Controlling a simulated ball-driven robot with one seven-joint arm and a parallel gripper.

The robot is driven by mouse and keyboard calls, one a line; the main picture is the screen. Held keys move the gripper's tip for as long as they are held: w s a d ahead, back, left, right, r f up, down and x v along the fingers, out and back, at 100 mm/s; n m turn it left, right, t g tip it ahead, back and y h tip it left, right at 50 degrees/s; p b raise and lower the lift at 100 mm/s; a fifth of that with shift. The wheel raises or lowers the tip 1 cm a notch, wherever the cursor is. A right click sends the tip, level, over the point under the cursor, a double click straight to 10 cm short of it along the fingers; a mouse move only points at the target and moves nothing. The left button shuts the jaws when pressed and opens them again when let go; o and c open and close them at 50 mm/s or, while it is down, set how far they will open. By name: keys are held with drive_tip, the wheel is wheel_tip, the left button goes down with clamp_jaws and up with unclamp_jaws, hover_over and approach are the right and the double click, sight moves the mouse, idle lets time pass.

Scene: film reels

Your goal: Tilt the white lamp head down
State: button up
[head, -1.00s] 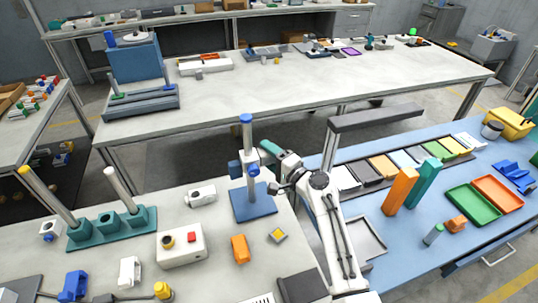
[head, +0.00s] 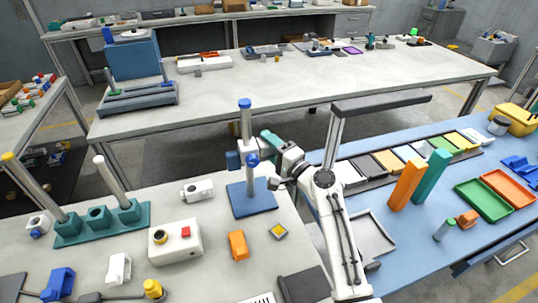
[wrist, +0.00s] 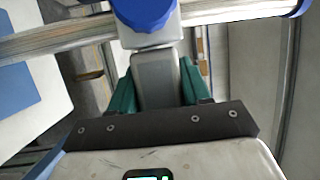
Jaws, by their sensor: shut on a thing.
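A metal post with a blue cap (head: 245,103) stands upright on a blue square base (head: 250,197). A blue clamp and a round blue knob (head: 252,160) sit partway up it. My gripper (head: 268,140) has teal fingers and reaches the post from the right. In the wrist view my gripper (wrist: 158,88) is shut on a grey block (wrist: 155,80), with a blue knob (wrist: 146,10) just beyond it. I cannot tell whether this block belongs to the white lamp head. A white boxy piece with a dark round face (head: 197,190) lies left of the base.
A white box with a red button (head: 175,240), an orange block (head: 238,244) and a yellow-topped piece (head: 278,231) lie in front. A teal rack (head: 95,224) with metal rods is at left. Tall orange (head: 407,185) and teal blocks stand at right.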

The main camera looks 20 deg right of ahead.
drive_tip(key=shift+f+n+t+y+b, duration=0.3)
drive_tip(key=shift+n+t+y+b, duration=0.55)
drive_tip(key=shift+b, duration=4.75)
drive_tip(key=shift+r+t+b, duration=0.3)
drive_tip(key=shift+t+b, duration=0.05)
drive_tip(key=shift+b, duration=0.6)
drive_tip(key=o, duration=1)
drive_tip(key=shift+c, duration=0.2)
drive_tip(key=b+v, duration=0.1)
drive_tip(key=v, duration=1)
